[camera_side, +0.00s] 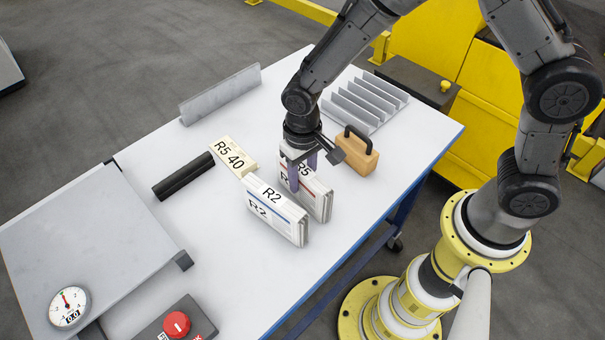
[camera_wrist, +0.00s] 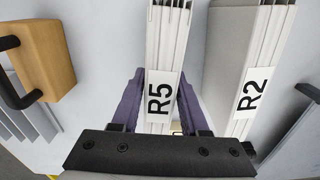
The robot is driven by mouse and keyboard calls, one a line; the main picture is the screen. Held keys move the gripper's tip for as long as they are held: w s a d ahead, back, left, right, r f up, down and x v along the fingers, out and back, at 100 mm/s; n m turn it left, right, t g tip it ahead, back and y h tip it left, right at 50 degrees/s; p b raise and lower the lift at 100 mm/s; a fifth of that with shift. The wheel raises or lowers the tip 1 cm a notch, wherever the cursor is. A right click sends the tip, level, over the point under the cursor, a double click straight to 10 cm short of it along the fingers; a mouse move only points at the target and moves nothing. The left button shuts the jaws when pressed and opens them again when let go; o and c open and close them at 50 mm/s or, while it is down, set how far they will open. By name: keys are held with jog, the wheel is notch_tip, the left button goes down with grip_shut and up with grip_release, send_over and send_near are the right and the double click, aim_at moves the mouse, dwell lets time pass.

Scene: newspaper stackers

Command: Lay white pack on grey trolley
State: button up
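A white pack marked R5 (camera_side: 319,197) stands upright on the table, and its spine label shows in the wrist view (camera_wrist: 161,97). My gripper (camera_side: 303,176) points down over it, with one purple finger on each side. The fingers lie close against the pack; whether they grip it I cannot tell. A second white pack, marked R2 (camera_side: 275,215), stands upright beside it and shows right of my gripper in the wrist view (camera_wrist: 250,90).
A cream pack marked R5 40 (camera_side: 233,156) lies behind R2. A tan block with a black handle (camera_side: 357,155) stands right of my gripper. A black bar (camera_side: 184,176), grey upright plate (camera_side: 220,93), finned rack (camera_side: 365,102), dial (camera_side: 69,307) and red button (camera_side: 176,323) are around.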

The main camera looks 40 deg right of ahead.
jog(key=shift+o, duration=1.4)
notch_tip(320, 180, up, 14)
jog(key=shift+d, duration=0.15)
jog(key=s+d+r+t, duration=0.2)
jog(key=s+d+r, duration=0.2)
jog(key=s+d, duration=0.3)
jog(key=s+d+r+n+t, duration=0.1)
jog(key=s+d+r+t, duration=0.2)
jog(key=s+d+r, duration=0.2)
jog(key=s+d, duration=0.3)
jog(key=s, duration=0.2)
jog(key=shift+s+r, duration=0.15)
jog(key=shift+r, duration=0.1)
jog(key=shift+o, duration=0.4)
jog(key=shift+s+d+f+t, duration=0.1)
jog(key=shift+s+t, duration=0.2)
